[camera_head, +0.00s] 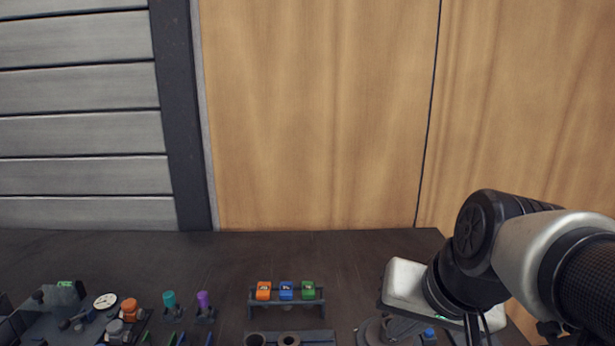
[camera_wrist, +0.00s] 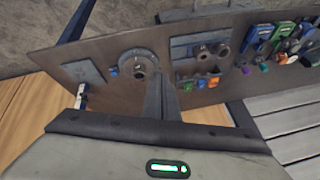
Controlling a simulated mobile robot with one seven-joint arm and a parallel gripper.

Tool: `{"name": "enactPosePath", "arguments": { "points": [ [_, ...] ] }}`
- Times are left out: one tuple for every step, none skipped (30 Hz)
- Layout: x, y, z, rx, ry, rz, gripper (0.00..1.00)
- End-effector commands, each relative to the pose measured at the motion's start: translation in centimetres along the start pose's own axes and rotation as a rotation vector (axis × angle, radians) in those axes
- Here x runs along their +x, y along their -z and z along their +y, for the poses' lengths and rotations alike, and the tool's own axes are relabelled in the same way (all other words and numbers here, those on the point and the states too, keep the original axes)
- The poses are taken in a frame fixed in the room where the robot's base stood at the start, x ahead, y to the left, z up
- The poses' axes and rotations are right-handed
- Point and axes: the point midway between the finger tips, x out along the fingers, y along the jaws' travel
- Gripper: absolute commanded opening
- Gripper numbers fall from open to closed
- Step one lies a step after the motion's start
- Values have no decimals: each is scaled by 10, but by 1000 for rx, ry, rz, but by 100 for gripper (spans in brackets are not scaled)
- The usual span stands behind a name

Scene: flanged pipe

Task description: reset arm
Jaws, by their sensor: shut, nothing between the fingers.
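My gripper (camera_wrist: 160,84) shows in the wrist view with its dark fingers together and nothing between them. It is above the dark table and apart from the things on it. In the head view my arm comes in from the right, and the pale gripper body (camera_head: 404,283) hangs over the table's right side; the fingertips are not clear there. A round grey flanged part (camera_head: 372,331) lies below and beside the gripper body, partly hidden by it. In the wrist view this flanged part (camera_wrist: 135,66) is just beyond the fingers, to their left.
A small rack holds orange (camera_head: 263,291), blue (camera_head: 286,290) and green (camera_head: 308,290) blocks. Teal (camera_head: 169,299) and purple (camera_head: 204,300) pegs stand left of it. Several small parts crowd the table's left end. The table's back strip (camera_head: 320,250) is clear, before a wooden wall (camera_head: 320,120).

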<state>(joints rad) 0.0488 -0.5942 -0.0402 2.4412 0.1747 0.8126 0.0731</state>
Motion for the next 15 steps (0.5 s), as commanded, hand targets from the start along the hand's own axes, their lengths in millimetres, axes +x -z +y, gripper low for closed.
{"name": "enactPosePath", "arguments": {
  "points": [
    [-6,-11,1,-73,-21,6,0],
    [-9,-16,4,-117,-37,8,0],
    [-13,-24,7,-172,-58,8,0],
    [-16,-29,9,-214,-76,10,0],
    [-18,-34,12,-254,-93,11,0],
    [-23,-39,16,-302,-117,13,0],
    [-38,-28,11,-289,-112,9,0],
    [-44,-25,10,-285,-111,7,0],
    [-51,-21,8,-283,-111,6,0],
    [-56,-19,6,-282,-111,6,0],
    [-62,-16,5,-281,-110,6,0],
    [-69,-12,3,-281,-110,6,0],
    [-75,-9,2,-280,-110,6,0],
    [-82,-6,0,-280,-110,6,0],
    [-91,-1,-3,-279,-109,6,0]
  ]
}}
